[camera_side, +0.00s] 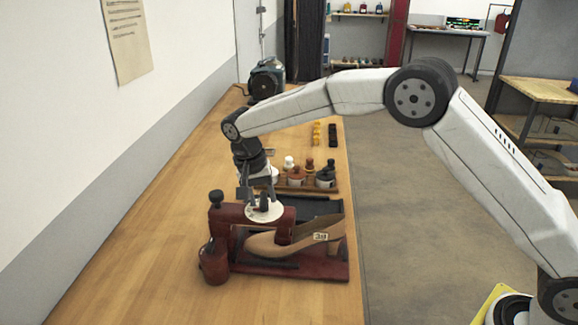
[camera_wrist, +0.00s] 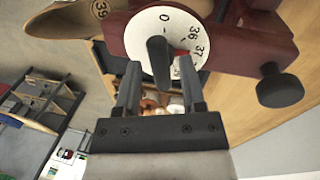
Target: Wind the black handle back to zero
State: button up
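A white dial (camera_wrist: 143,27) with black numbers, 0, 36 and 37 legible, sits on a dark red shoe-stretching machine (camera_wrist: 232,40). The black handle (camera_wrist: 158,55) stands at the middle of the dial. A red mark (camera_wrist: 181,53) shows just right of the handle, near 37; 0 is at the upper part of the dial. In the side view the dial (camera_side: 264,213) lies on top of the machine. My gripper (camera_wrist: 159,72) is open, one finger on each side of the handle, with gaps visible on both sides. In the side view my gripper (camera_side: 254,194) is just above the dial.
A black knob (camera_side: 215,198) rises from the machine's left end. A tan shoe form (camera_side: 270,246) marked 39 lies in the machine. Behind it a wooden rack (camera_side: 297,183) holds several small jars. The wooden bench (camera_side: 150,265) is clear on the left, beside the wall.

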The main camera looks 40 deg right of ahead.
grip_shut()
jog(key=shift+n, duration=0.4)
jog(key=n, duration=0.3)
jog(key=shift+s+t, duration=0.1)
jog(key=shift+t, duration=0.2)
jog(key=n, duration=0.4)
jog(key=shift+s+n+t, duration=0.1)
jog(key=shift+n+t, duration=0.3)
jog(key=n, duration=0.4)
jog(key=shift+d+t, duration=0.15)
jog(key=shift+t, duration=0.25)
jog(key=n, duration=0.4)
jog(key=shift+s+d+n+t, duration=0.1)
jog(key=shift+n+t, duration=0.2)
